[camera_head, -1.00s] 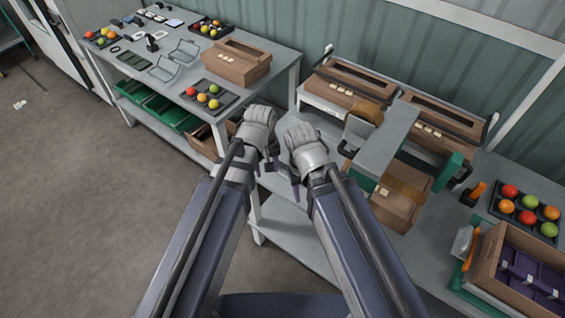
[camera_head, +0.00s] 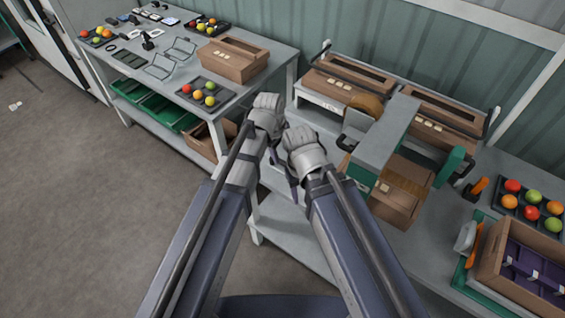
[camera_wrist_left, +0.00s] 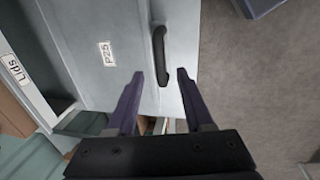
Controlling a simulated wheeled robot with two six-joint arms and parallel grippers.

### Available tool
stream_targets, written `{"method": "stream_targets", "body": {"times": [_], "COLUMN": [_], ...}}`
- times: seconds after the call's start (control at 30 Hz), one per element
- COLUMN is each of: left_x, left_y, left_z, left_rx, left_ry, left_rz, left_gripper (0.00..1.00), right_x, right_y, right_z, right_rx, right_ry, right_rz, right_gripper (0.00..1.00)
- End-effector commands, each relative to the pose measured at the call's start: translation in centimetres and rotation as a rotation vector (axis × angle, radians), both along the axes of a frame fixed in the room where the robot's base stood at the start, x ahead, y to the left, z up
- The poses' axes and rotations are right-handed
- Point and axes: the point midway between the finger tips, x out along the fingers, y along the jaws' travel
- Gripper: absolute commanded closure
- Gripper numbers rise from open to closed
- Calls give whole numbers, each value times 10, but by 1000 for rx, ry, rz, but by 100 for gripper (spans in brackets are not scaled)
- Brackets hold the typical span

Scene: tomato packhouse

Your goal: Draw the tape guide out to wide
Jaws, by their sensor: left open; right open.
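The taping machine stands on the right bench in the head view, with a grey beam (camera_head: 388,137), a brown tape roll (camera_head: 366,104) and a carton (camera_head: 396,205) under it. I cannot tell which part is the tape guide. In the left wrist view a black bar handle (camera_wrist_left: 159,45) sits on a grey panel with a label that looks like P25. My left gripper (camera_wrist_left: 161,75) is open, its purple fingertips on either side of the handle's lower end in the picture; contact cannot be told. My right gripper (camera_head: 292,183) is open beside it, its fingers mostly hidden.
The left table (camera_head: 250,85) holds a carton (camera_head: 232,60) and trays of tomatoes (camera_head: 205,93). Green crates (camera_head: 165,115) sit beneath it. Two cartons on a rack (camera_head: 345,83) stand behind the machine. A tomato tray (camera_head: 510,212) and a box with purple dividers (camera_head: 492,270) are at right.

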Motion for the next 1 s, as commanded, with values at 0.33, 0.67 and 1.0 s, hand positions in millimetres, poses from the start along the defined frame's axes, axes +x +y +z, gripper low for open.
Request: {"method": "stream_targets", "body": {"times": [0.33,0.67,1.0], "left_x": [7,9,9], "left_y": [-5,-6,-6], "left_z": [-49,-54,-54], "left_rx": [0,0,0], "left_ry": [0,0,0], "left_rz": [-1,-1,-1], "left_gripper": [48,48,77], "right_x": [0,0,0], "right_y": [0,0,0], "right_z": [-49,-54,-54], "right_rx": [0,0,0], "right_ry": [0,0,0], "right_rz": [0,0,0], "right_gripper": [50,50,50]}}
